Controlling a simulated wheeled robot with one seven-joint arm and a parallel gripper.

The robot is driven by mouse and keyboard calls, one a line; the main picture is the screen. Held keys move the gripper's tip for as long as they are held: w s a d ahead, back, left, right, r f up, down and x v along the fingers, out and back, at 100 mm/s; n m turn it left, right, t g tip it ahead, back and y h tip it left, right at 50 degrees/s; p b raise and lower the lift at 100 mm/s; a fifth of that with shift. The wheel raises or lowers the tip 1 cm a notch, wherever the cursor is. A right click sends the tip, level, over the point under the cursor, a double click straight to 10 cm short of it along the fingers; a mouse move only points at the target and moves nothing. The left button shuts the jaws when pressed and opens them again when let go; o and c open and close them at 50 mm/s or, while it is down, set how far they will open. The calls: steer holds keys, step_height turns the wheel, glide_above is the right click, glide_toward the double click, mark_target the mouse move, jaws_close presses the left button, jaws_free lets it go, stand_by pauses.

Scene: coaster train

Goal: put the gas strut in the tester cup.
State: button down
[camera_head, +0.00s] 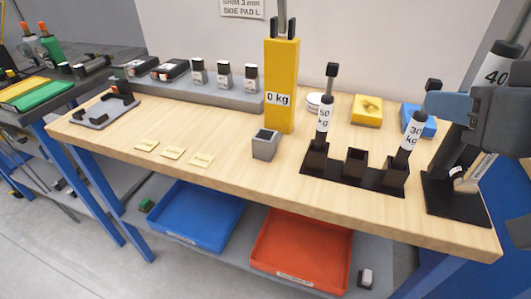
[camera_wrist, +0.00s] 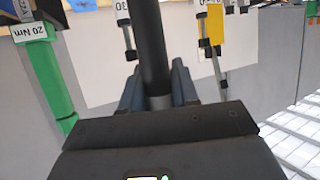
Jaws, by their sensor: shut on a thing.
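The gas strut marked 40 (camera_head: 497,66) is at the right of the head view, tilted. My gripper (camera_head: 448,106) is shut on it and covers part of it. In the wrist view the dark strut (camera_wrist: 150,45) stands between the blue fingers of my gripper (camera_wrist: 160,90). The tester cup (camera_head: 265,144) is a small grey block with a dark opening, on the bench in front of the yellow tester (camera_head: 282,85) that reads 0 kg. The cup looks empty and is well left of my gripper. The strut's lower end is hidden.
A black rack (camera_head: 349,181) holds the 50 kg strut (camera_head: 324,115) and the tilted 30 kg strut (camera_head: 414,130), with its middle socket empty. It lies between cup and gripper. A black stand (camera_head: 446,200) is at right. Paper tags (camera_head: 173,153) lie left of the cup.

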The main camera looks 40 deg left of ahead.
steer(key=d+f+m+t+h, duration=0.1)
steer(key=d+f+m+h, duration=0.1)
steer(key=d+f, duration=0.5)
steer(key=d+f+m+t+h, duration=0.1)
steer(key=d+f+m+h, duration=0.2)
steer(key=f, duration=1.5)
steer(key=d+f+m+t+h, duration=0.1)
steer(key=d+f+m+h, duration=0.2)
steer(key=d+f, duration=0.9)
steer(key=shift+w+f+h, duration=0.3)
steer(key=shift+f+h, duration=0.1)
steer(key=shift+f, duration=0.45)
steer(key=shift+a, duration=0.1)
